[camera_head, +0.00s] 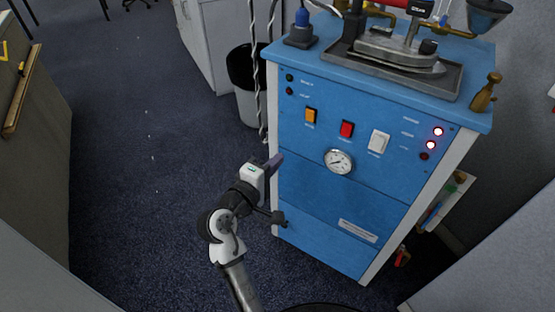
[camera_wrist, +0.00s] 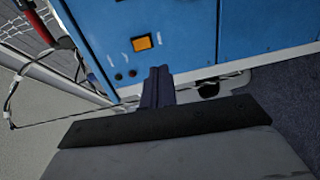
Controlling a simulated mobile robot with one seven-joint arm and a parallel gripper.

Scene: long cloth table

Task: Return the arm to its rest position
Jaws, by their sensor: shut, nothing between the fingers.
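My gripper (camera_head: 274,162) is in front of the left part of a blue cabinet (camera_head: 310,201) in the head view, with its fingers pointing up and to the right. My arm reaches up from the bottom of that view. In the wrist view the two dark fingers of my gripper (camera_wrist: 158,84) lie together, shut, with nothing between them. The blue cabinet face (camera_wrist: 185,35) and its orange switch (camera_wrist: 143,43) show beyond the fingertips. I cannot tell how wide the gap between the fingers and the cabinet is.
An iron (camera_head: 400,50) rests on a dark tray on the cabinet top. Cables (camera_head: 262,95) hang along the cabinet's left side. Pale surfaces edge both lower corners.

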